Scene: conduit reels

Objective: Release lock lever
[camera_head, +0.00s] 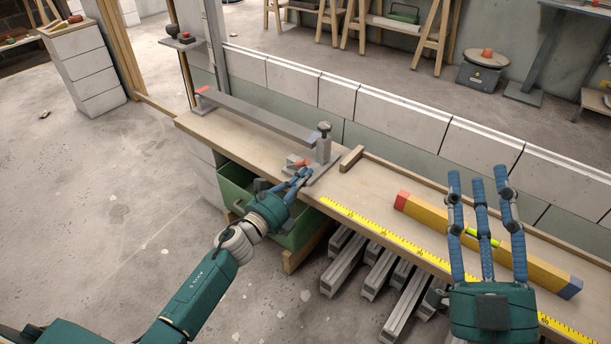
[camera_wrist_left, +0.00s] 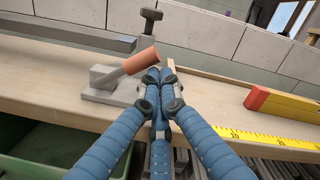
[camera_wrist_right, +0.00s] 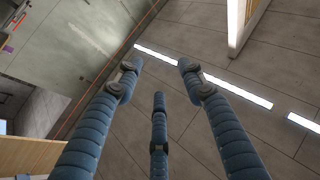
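The lock lever has an orange-red grip (camera_head: 298,162) on a grey clamp base beside an upright grey post (camera_head: 323,145) on the bench. In the left wrist view the grip (camera_wrist_left: 140,61) slants up to the right, just left of my fingertips. My left gripper (camera_head: 303,176) has its blue fingers drawn together with nothing visible between them, close to the lever; I cannot tell whether they touch it. It also shows in the left wrist view (camera_wrist_left: 158,76). My right gripper (camera_head: 479,180) is open and empty, fingers pointing up, at the right of the head view.
A long grey bar (camera_head: 255,117) lies left of the post. A yellow tape measure (camera_head: 400,245) runs along the bench's front edge. A yellow level (camera_head: 430,218) with red and blue ends lies behind it. A green bin (camera_head: 236,190) and grey profiles (camera_head: 372,270) sit below.

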